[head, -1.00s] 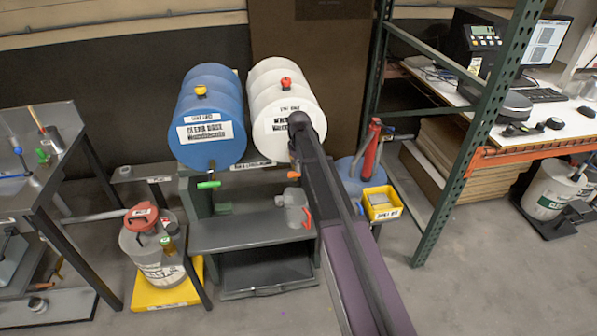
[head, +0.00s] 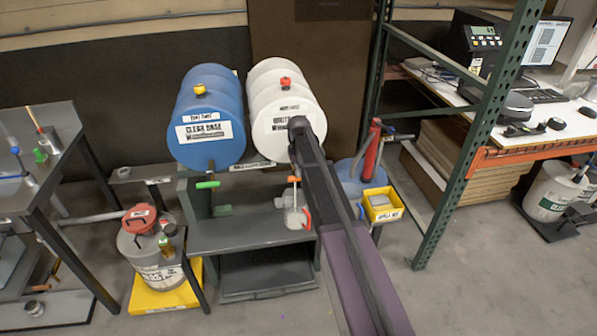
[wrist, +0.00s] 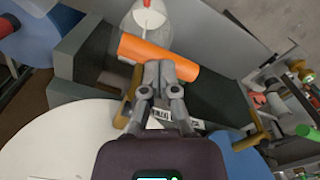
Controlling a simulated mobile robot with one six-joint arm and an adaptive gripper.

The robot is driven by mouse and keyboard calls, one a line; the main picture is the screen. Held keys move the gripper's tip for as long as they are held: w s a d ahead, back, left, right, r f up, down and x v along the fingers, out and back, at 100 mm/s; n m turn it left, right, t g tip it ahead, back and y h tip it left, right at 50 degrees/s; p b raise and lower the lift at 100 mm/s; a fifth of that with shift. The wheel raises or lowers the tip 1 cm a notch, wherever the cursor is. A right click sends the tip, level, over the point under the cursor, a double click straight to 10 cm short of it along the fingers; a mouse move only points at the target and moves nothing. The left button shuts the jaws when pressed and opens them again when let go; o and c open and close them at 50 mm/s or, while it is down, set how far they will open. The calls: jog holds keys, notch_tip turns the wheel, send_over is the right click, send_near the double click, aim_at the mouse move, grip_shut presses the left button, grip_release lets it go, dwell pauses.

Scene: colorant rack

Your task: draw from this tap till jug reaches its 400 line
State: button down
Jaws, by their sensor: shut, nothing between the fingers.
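The white drum (head: 282,115) lies on its side on a dark stand, with a red cap on top. The clear jug (head: 297,217) with a red handle stands on the shelf under this tap and holds whitish liquid. Its marks are too small to read. In the wrist view the jug (wrist: 140,22) is partly behind the orange handle. My gripper (wrist: 159,76) is shut and empty, its fingertips at the orange handle; touching or just apart, I cannot tell.
A blue drum (head: 208,120) with a green tap handle (head: 208,184) lies at the left. A yellow bin (head: 382,204) and a red pump (head: 371,150) stand at the right. The shelf (head: 240,235) left of the jug is bare.

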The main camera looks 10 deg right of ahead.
jog(key=shift+f+b, duration=0.75)
jog(key=shift+f, duration=0.1)
dwell(0.4)
jog(key=shift+r, duration=0.15)
dwell(5.0)
jog(key=shift+r+p, duration=1.7)
jog(key=shift+p, duration=0.1)
jog(key=shift+r, duration=0.1)
jog(key=shift+r+p, duration=2.4)
jog(key=shift+p, duration=0.1)
